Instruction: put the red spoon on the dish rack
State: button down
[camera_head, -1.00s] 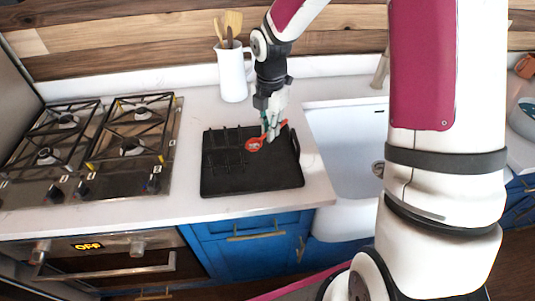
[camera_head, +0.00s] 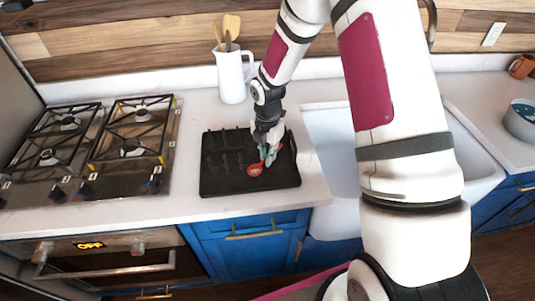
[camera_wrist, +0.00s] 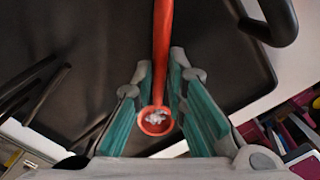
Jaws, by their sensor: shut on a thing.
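The red spoon (camera_head: 255,170) is in my gripper (camera_head: 264,160), low over the right half of the black dish rack (camera_head: 230,185). In the wrist view, the red spoon (camera_wrist: 162,45) runs lengthwise between the teal-padded fingers of my gripper (camera_wrist: 161,75). Its round bowl is near the palm, with a pale glint inside, and its handle points away. The dark flat base of the dish rack (camera_wrist: 215,75) lies below. Whether the spoon touches the rack I cannot tell.
Upright prongs stand on the rack's left and back part. A white jug (camera_head: 231,75) with wooden utensils stands behind the rack. A gas stove (camera_head: 105,150) is to the left and a white sink (camera_head: 330,150) to the right. The rack's front is bare.

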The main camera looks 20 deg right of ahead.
jog(key=shift+f, duration=0.1)
jog(key=c, duration=1.6)
grip_release()
